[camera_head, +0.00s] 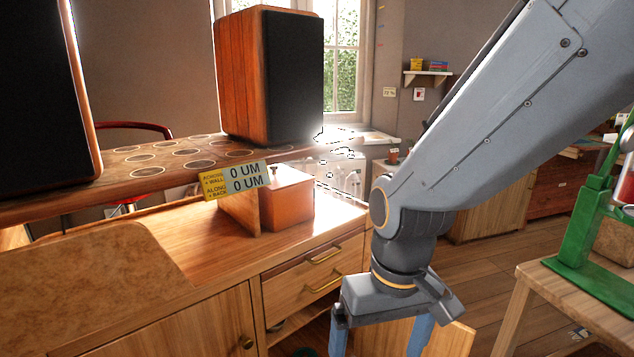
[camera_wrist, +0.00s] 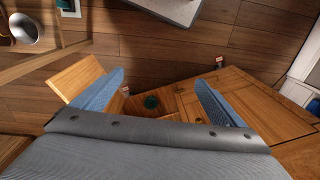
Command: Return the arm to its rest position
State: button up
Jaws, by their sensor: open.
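My gripper (camera_head: 381,340) hangs from my grey arm at the lower middle of the head view, pointing down in front of the wooden cabinet's (camera_head: 314,262) right end. Its two blue fingers are spread apart with nothing visible between them; the tips are cut off by the lower edge of the head view. In the wrist view my gripper (camera_wrist: 160,86) also shows both fingers wide apart, above the cabinet and the plank floor (camera_wrist: 170,45). My arm runs from the upper right down to the wrist.
Two speakers (camera_head: 270,78) stand on a raised shelf (camera_head: 130,165) at left, with a measuring sign (camera_head: 236,179) on its edge. An orange-brown box (camera_head: 287,198) sits on the cabinet top. A table with a green stand (camera_head: 590,225) is at right. Floor shows between.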

jog(key=s+d+r+m+p, duration=0.2)
jog(key=d+r+p, duration=0.8)
jog(key=p, duration=0.5)
notch_tip(320, 180, up, 3)
jog(key=shift+s+f+m+h, duration=0.2)
jog(key=shift+m+h, duration=0.2)
